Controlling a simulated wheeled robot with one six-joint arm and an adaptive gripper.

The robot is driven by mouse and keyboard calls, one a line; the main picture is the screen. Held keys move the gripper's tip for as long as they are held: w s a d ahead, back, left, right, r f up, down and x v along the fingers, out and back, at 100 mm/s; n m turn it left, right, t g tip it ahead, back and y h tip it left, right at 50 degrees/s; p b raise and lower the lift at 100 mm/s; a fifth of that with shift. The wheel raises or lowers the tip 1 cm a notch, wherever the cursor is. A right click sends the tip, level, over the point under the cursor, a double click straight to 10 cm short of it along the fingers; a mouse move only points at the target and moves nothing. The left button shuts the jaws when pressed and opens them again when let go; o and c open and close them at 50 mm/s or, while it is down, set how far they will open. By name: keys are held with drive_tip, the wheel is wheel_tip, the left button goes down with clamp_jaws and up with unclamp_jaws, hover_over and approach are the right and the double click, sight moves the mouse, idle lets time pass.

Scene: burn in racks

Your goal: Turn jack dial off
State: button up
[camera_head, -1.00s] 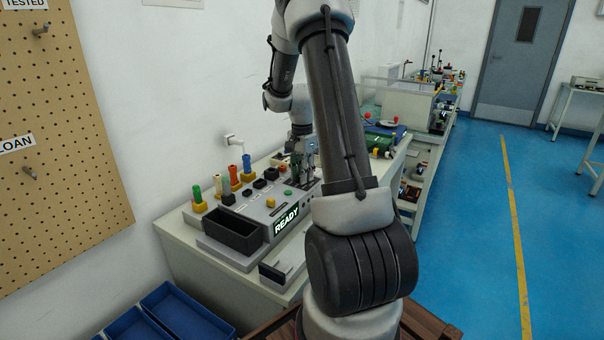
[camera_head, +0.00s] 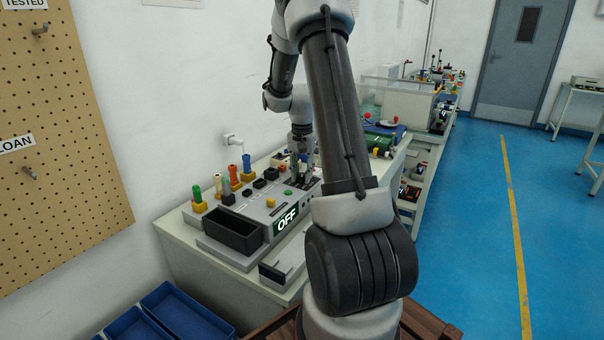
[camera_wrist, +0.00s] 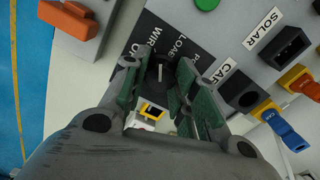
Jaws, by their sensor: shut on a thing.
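The dial (camera_wrist: 160,68) is dark with a pale pointer line. It shows in the wrist view on a black plate (camera_wrist: 190,28) with partly hidden white labels, one reading "LOAD". My gripper (camera_wrist: 157,84) has its green-padded fingers on either side of the dial and is shut on it. In the head view my gripper (camera_head: 300,175) is down at the right end of the grey test unit (camera_head: 258,208), and the dial is hidden there.
Coloured plugs (camera_head: 232,176) stand along the back left of the unit. A black open bin (camera_head: 232,231) is at its left front. In the wrist view, sockets and a blue-and-yellow plug (camera_wrist: 284,127) sit right of my fingers, and an orange block (camera_wrist: 70,18) upper left.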

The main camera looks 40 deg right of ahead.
sight(302, 174)
drive_tip(key=n, duration=1.1)
drive_tip(key=shift+n, duration=0.4)
idle(0.3)
drive_tip(key=o, duration=1)
wheel_tip(302, 174, up, 12)
idle(0.4)
